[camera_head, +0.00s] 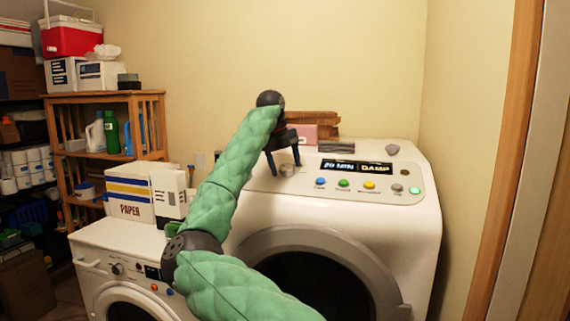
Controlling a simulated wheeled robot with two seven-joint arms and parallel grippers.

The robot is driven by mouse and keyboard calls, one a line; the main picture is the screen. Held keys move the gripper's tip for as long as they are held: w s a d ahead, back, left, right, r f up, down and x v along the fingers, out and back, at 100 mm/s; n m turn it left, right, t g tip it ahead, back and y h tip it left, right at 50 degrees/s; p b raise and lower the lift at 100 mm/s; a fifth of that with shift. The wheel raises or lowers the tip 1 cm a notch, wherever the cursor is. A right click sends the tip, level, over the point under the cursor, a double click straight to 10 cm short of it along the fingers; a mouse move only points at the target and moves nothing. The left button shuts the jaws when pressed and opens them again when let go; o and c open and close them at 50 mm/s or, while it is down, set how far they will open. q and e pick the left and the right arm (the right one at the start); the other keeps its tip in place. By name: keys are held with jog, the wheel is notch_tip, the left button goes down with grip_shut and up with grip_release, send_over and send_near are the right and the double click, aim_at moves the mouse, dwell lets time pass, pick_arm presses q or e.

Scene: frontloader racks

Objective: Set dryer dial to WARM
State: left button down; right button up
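The white dryer (420,214) stands at the right, with a control panel on its upper front. Its silver dial (288,171) is at the panel's left end. The panel's display (357,167) reads DAMP on its right part; the left part is hard to read and seems to say 20 MIN. My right gripper (286,168) points down at the dial, its two dark fingers spread to either side of it. A gap shows between the fingertips and the dial; contact cannot be told. The dial's pointer is too small to read. My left gripper is out of view.
Several coloured buttons (344,183) line the panel right of the dial. A pink box (303,133), wooden pieces (312,117) and a grey stone (392,149) lie on the dryer top. A smaller white machine (110,240) with a PAPER carton (130,194) stands left. A door frame (510,150) bounds the right.

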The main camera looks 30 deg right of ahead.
jog(key=c, duration=0.9)
jog(key=shift+c, duration=0.2)
